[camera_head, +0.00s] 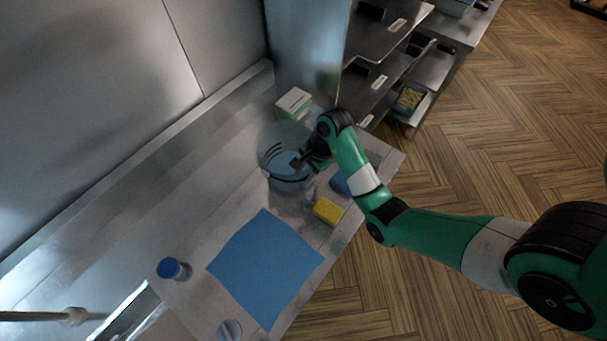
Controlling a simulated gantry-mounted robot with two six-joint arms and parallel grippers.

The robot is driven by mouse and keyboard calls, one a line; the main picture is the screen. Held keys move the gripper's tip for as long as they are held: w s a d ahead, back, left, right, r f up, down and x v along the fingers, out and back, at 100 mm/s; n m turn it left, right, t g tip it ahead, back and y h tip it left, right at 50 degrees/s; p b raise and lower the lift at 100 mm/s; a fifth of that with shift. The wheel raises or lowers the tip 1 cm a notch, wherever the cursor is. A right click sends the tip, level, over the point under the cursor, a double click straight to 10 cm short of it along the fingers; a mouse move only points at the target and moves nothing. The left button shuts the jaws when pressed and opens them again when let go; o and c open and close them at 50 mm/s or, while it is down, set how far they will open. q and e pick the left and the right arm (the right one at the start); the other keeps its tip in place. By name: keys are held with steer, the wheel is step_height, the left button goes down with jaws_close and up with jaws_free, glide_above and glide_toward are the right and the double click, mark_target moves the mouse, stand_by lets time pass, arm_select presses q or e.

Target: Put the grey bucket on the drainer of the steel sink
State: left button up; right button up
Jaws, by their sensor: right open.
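The grey bucket (270,158) stands upright on the steel worktop, near its far end; it looks partly see-through, with something bluish inside. My right gripper (300,160) is at the bucket's right side, by the rim, with its jaws open. The arm and wrist hide part of that side, and I cannot tell whether the fingers touch the bucket. The steel sink (128,312) seems to be the recessed opening at the lower left, only partly in view; I cannot make out where its drainer begins. My left gripper is not in view.
A blue cloth (265,268) lies flat on the worktop (185,215). A yellow sponge (327,211), a blue item (340,183), a white-and-green box (293,103) and a blue-capped jar (173,269) stand around. Steel shelving (385,75) rises beyond. The worktop's left stretch is clear.

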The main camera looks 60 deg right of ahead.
steer(key=p+v, duration=1.1)
steer(key=v, duration=0.1)
